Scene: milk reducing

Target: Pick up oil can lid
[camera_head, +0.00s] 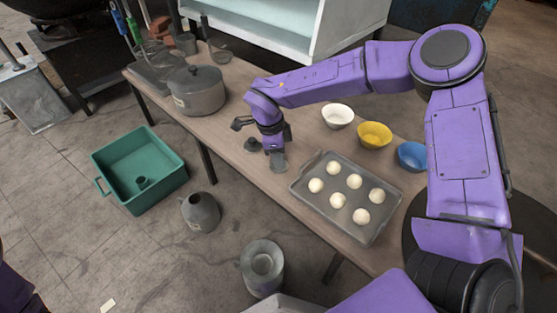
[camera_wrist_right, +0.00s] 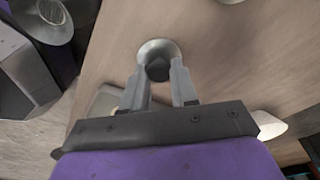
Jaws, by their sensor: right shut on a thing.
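My right gripper (camera_head: 272,148) is low over the table's near edge, left of the baking tray. In the right wrist view, its two fingers (camera_wrist_right: 160,82) are closed on a round grey lid (camera_wrist_right: 158,48) with a dark middle. The lid lies at the fingertips, close to the wooden tabletop. Two grey metal cans stand on the floor, one with a spout (camera_head: 200,213) and one with a wide mouth (camera_head: 262,265). My left gripper is out of view.
The grey tray (camera_head: 328,208) with several dough balls is right of the gripper. White (camera_head: 338,115), yellow (camera_head: 375,134) and blue (camera_head: 412,155) bowls stand behind it. A lidded pot (camera_head: 197,92) is at the left. A green basin (camera_head: 118,160) is on the floor.

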